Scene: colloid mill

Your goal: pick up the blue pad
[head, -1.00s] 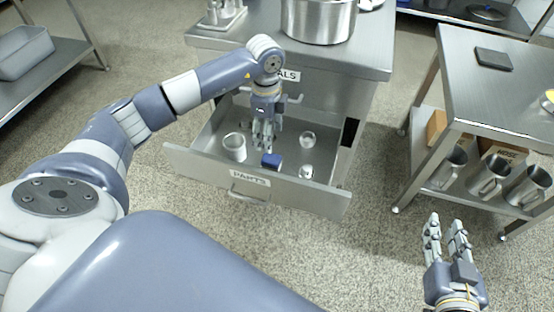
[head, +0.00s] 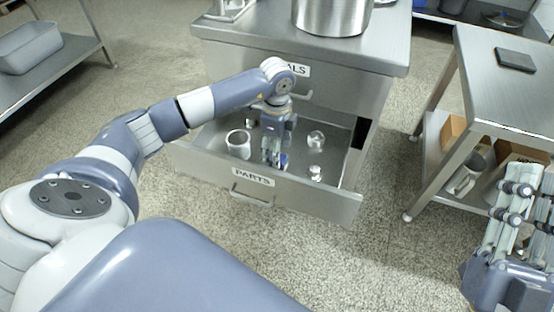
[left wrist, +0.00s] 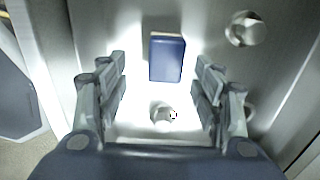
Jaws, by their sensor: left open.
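The blue pad (head: 284,161) lies in the open drawer labelled PARTS (head: 310,194). My left gripper (head: 273,160) points down into the drawer at the pad and partly hides it in the head view. In the left wrist view the whole pad (left wrist: 167,58) shows as a small blue block with a pale top edge. The left gripper's open fingers (left wrist: 160,78) stand to either side of the pad's near end, with gaps on both sides. My right gripper (head: 530,190) is at the lower right, its fingers apart and empty, far from the drawer.
The drawer also holds a pale cup-like part (head: 238,144) to the left and shiny round parts (head: 316,140) to the right. A steel pot (head: 332,14) stands on the cabinet above. A steel cart (head: 490,90) with a dark slab (head: 515,60) stands at the right.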

